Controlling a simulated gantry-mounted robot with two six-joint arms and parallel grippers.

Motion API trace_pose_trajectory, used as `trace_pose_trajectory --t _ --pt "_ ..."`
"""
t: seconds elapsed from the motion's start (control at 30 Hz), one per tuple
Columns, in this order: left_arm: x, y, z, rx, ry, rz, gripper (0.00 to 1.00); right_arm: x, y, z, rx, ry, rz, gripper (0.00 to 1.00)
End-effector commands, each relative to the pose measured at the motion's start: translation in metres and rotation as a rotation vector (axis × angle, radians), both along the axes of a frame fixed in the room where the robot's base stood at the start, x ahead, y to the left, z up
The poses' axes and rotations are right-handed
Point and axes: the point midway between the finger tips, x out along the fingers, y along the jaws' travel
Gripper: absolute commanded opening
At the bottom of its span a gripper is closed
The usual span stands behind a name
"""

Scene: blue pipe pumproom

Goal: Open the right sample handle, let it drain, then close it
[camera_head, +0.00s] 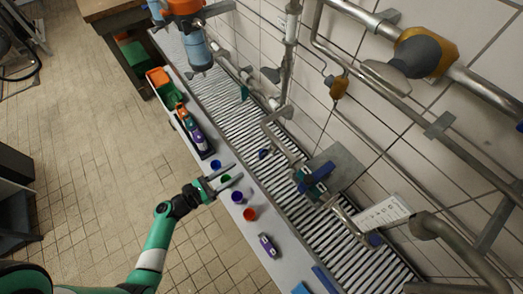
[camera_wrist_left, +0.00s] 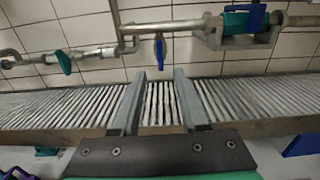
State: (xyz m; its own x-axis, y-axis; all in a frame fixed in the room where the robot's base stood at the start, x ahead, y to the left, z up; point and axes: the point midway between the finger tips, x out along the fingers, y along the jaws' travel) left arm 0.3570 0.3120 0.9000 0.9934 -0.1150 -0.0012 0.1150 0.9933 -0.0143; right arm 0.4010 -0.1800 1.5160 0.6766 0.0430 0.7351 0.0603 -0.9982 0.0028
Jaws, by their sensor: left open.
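Small blue handles sit on the pipework above the slatted drain: one at the left (camera_head: 264,153) and one at the right (camera_head: 375,240) in the head view. A blue handle (camera_wrist_left: 160,50) hangs from the pipe in the left wrist view, beyond my fingertips. I cannot tell for sure which is the right sample handle, nor whether any liquid flows. My left gripper (camera_head: 230,178) is open and empty over the grey ledge with the cups, short of the drain; its spread fingers (camera_wrist_left: 159,75) point at the wall. My right gripper is not in view.
The slatted drain (camera_head: 240,115) runs along the tiled wall. A green valve with a blue lever (camera_head: 315,178) stands on the pipes.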

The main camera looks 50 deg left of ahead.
Motion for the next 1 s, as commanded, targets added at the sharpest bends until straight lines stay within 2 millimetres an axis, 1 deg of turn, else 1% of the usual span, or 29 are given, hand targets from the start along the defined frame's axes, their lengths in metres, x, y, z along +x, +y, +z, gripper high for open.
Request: trace_pose_trajectory --t 0.07,0.17,0.27,0.5,0.6,0.7,0.8,1.0 --pt "0.003 0.0 0.0 0.005 -0.002 -0.002 0.44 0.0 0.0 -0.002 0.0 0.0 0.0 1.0" --pt "0.013 -0.001 0.0 0.009 -0.003 -0.006 0.44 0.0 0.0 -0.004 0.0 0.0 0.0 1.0" --pt "0.031 -0.005 0.0 0.012 -0.005 -0.01 0.44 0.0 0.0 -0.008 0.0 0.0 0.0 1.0" --pt "0.085 -0.011 -0.001 0.013 -0.005 -0.009 0.44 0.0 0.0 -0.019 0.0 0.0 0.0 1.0" --pt "0.102 -0.012 -0.001 0.013 -0.004 -0.007 0.44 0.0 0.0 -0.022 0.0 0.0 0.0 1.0" --pt "0.112 -0.013 0.0 0.013 -0.004 -0.005 0.44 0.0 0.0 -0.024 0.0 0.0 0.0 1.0" --pt "0.117 -0.014 0.001 0.013 -0.004 -0.005 0.44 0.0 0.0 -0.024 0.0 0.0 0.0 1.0" --pt "0.117 -0.014 0.001 0.013 -0.004 -0.004 0.44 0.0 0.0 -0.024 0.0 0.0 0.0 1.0"
